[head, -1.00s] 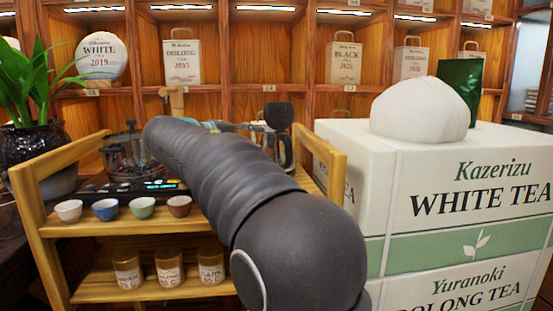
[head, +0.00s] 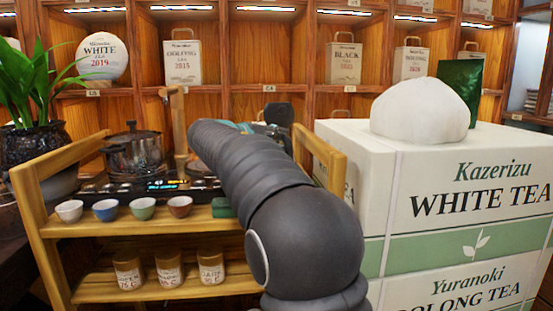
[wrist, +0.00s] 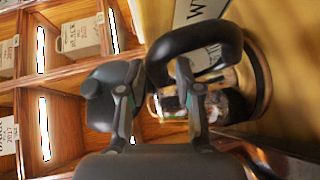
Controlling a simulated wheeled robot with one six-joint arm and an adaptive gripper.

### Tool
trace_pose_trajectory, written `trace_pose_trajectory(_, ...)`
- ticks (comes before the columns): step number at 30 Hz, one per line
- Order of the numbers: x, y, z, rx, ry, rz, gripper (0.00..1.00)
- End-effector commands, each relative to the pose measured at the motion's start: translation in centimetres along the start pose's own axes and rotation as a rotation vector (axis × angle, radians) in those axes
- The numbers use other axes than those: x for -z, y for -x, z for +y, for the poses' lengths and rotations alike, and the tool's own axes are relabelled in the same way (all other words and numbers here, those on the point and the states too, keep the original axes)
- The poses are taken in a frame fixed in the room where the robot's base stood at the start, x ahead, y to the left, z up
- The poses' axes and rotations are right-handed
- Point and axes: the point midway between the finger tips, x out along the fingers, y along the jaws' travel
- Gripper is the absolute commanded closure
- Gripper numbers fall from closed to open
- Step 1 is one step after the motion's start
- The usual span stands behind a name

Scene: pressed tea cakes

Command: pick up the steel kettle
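The steel kettle (wrist: 228,78) shows in the wrist view, sideways in the picture, with a shiny body and a thick black curved handle (wrist: 197,38). My gripper (wrist: 158,72) is open, its two fingers apart and close to the handle. One finger overlaps the handle in the picture; I cannot tell whether they touch. A dark rounded piece beside the other finger is unclear. In the head view my arm hides most of the kettle area. A dark shape (head: 278,113) sticks up behind the arm there; I cannot tell what it is.
A wooden cart (head: 60,228) holds a lidded pot (head: 135,157), several small cups (head: 106,209) and, lower down, labelled jars (head: 169,269). White tea boxes (head: 460,220) with a white wrapped lump (head: 422,112) stand close on the right. Shelves fill the back.

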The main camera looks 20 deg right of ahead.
Motion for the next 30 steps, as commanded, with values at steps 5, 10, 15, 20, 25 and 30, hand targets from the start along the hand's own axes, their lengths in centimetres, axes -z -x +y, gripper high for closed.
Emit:
trace_pose_trajectory(5,0.01,0.04,0.0,0.0,0.0,0.0,0.89)
trace_pose_trajectory(10,0.0,0.05,0.0,0.0,0.0,0.0,1.0)
trace_pose_trajectory(15,-0.02,0.12,0.28,-0.003,-0.004,0.001,1.0)
trace_pose_trajectory(20,-0.01,0.13,0.28,-0.003,-0.003,0.001,1.0)
trace_pose_trajectory(25,0.08,0.25,0.46,-0.003,-0.004,0.002,1.0)
trace_pose_trajectory(30,0.29,0.58,0.97,-0.003,-0.004,0.002,1.0)
